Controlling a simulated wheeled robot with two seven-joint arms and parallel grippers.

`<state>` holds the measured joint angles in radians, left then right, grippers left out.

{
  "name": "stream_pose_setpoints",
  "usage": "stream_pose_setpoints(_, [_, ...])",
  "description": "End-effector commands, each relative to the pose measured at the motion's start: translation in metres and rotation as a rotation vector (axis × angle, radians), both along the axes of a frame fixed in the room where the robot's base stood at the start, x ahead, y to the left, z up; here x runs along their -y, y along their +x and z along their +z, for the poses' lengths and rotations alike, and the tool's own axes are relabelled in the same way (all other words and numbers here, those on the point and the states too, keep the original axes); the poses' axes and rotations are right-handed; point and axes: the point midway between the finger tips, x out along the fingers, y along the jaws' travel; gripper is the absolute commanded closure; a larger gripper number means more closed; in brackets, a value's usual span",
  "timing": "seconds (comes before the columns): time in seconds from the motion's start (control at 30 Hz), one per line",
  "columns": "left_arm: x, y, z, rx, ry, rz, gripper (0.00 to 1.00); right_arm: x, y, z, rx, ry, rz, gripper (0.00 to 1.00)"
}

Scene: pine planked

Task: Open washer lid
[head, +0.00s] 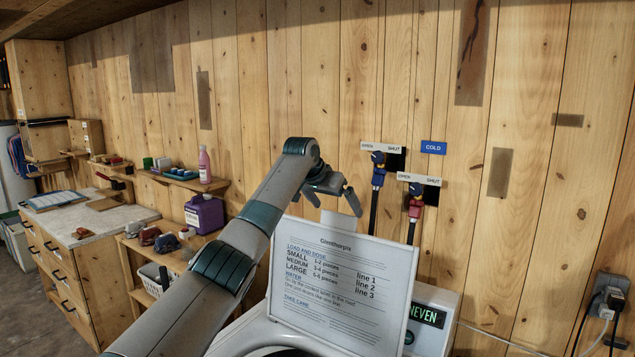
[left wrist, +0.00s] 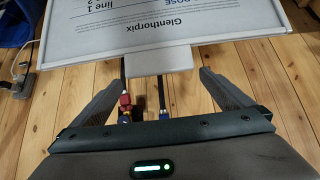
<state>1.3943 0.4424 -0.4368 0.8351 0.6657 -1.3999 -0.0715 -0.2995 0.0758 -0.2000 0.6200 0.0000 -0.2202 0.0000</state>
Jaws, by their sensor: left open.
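The washer lid (head: 340,290) is a white panel with printed loading instructions, standing raised and close to upright above the white washer top (head: 235,337). Part of the dark drum opening shows at the bottom edge of the head view. A small pale tab (head: 335,222) sticks up from the lid's top edge. My left gripper (head: 341,200) is just above that tab, open and empty. My right gripper is out of view.
Behind the lid are a blue tap (head: 378,176) and a red tap (head: 415,207) with dark hoses on the plank wall. A lit display (head: 428,316) sits right of the lid. Left are shelves with a purple jug (head: 204,214). Plugged cables (head: 608,300) hang at right.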

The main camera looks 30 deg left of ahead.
Motion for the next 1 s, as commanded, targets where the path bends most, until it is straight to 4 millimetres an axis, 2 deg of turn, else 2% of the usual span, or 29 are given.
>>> stream_pose_setpoints(0.1, [-0.001, -0.013, 0.01, 0.005, 0.001, 0.0, 0.0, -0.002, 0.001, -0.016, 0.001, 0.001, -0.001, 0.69])
stream_pose_setpoints(0.5, [-0.006, -0.067, 0.072, 0.008, 0.002, 0.001, 0.0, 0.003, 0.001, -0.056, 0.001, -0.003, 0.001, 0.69])
stream_pose_setpoints(0.7, [-0.008, -0.089, 0.099, 0.008, 0.0, 0.002, 0.0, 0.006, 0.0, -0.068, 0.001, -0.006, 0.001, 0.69])
stream_pose_setpoints(1.0, [-0.009, -0.102, 0.115, 0.005, 0.001, 0.001, 0.0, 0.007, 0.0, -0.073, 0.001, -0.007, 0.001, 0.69])
